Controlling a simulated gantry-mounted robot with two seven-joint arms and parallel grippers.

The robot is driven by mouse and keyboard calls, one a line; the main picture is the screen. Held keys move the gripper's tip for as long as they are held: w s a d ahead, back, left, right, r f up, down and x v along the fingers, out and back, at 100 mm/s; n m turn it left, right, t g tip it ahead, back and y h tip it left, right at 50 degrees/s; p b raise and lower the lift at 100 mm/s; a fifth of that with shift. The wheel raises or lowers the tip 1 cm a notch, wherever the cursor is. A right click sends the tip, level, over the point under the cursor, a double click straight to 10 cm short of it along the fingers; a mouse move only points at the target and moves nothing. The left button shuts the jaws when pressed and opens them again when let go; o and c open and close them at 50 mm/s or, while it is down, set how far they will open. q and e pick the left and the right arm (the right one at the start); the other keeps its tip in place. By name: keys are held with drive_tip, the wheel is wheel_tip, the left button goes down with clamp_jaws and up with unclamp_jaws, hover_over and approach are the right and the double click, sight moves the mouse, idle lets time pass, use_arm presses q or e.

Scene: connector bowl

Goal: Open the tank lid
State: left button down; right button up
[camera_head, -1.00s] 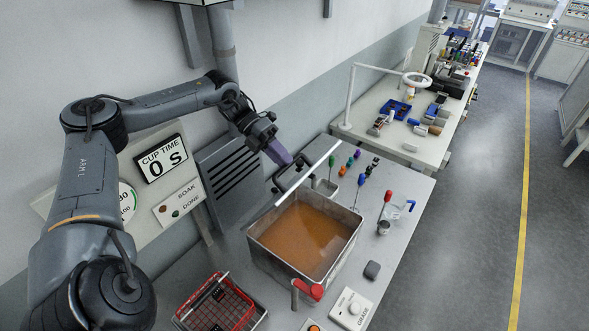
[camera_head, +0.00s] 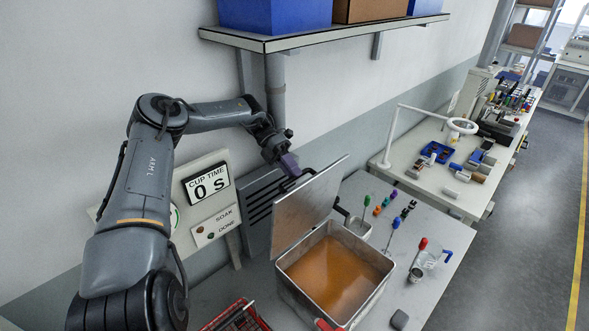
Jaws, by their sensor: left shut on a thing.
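The tank (camera_head: 352,236) is a grey metal box filled with orange-brown liquid, and its top is uncovered. Its flat grey lid (camera_head: 308,208) stands steeply raised along the tank's wall-side edge, with its broad face toward me. My left gripper (camera_head: 290,165), with purple fingers, is at the back of the lid near its upper left edge. It is shut on the dark lid handle (camera_head: 297,179), which is partly hidden by the fingers and the lid. My right gripper is out of view.
A red wire basket (camera_head: 238,318) sits left of the tank. The cup-time panel (camera_head: 208,186) is behind my left arm, and a shelf (camera_head: 330,35) hangs above.

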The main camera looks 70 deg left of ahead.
use_arm(q)
drive_tip(key=shift+s+f, duration=0.2)
drive_tip(key=shift+f, duration=0.7)
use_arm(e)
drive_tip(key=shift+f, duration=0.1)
use_arm(q)
drive_tip(key=c, duration=1.5)
unclamp_jaws()
drive_tip(key=o, duration=0.4)
drive_tip(key=shift+d+f, duration=0.15)
drive_tip(key=shift+d, duration=0.15)
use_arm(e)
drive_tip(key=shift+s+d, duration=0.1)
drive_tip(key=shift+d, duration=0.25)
use_arm(q)
drive_tip(key=shift+r, duration=0.3)
